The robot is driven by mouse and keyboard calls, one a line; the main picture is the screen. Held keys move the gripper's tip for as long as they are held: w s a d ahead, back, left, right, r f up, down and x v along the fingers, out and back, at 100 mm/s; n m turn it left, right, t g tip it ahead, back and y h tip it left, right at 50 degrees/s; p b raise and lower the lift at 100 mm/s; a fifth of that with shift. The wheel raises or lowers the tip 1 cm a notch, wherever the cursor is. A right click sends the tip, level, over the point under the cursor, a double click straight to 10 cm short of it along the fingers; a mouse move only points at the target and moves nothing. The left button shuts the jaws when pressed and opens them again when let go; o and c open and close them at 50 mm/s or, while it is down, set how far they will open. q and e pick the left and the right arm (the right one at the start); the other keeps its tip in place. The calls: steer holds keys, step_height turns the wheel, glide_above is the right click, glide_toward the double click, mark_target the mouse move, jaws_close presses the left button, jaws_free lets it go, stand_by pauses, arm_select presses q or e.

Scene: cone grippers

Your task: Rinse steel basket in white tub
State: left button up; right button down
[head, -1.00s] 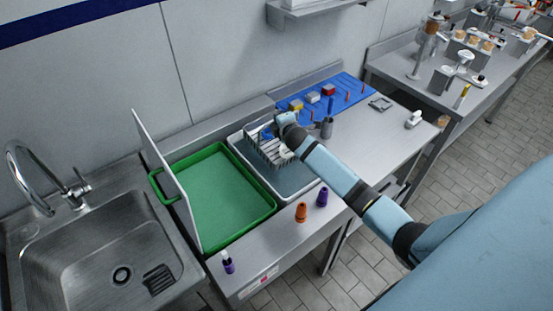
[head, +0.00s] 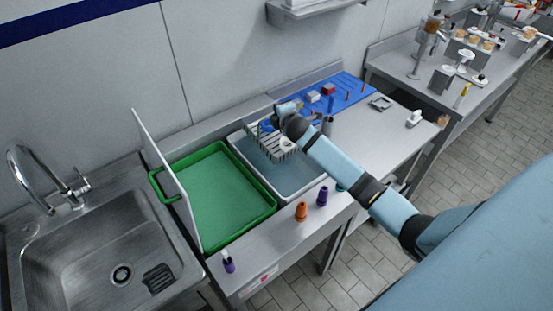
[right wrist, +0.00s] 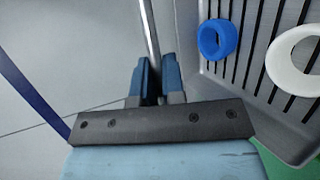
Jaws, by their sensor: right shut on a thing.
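The steel basket (head: 285,150), a slotted grey basket, hangs over the back part of the white tub (head: 291,198). The tub holds bluish-grey liquid (head: 292,177). My right gripper (right wrist: 156,78) is shut on the basket's thin metal handle (right wrist: 148,30), seen in the right wrist view. There the basket (right wrist: 258,70) shows at the right, with a blue ring (right wrist: 217,39) and a white ring (right wrist: 296,62) in it. In the head view my wrist hides part of the basket and the fingers. My left gripper is not in view.
A green tray (head: 262,215) with a white upright panel (head: 165,175) stands left of the tub, then a sink (head: 100,245). Orange (head: 301,211) and purple (head: 322,196) cones stand in front. A blue mat (head: 352,86) lies behind at the right.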

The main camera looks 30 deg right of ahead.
steer(key=shift+r, duration=0.1)
stand_by(0.5)
steer(key=shift+r, duration=2)
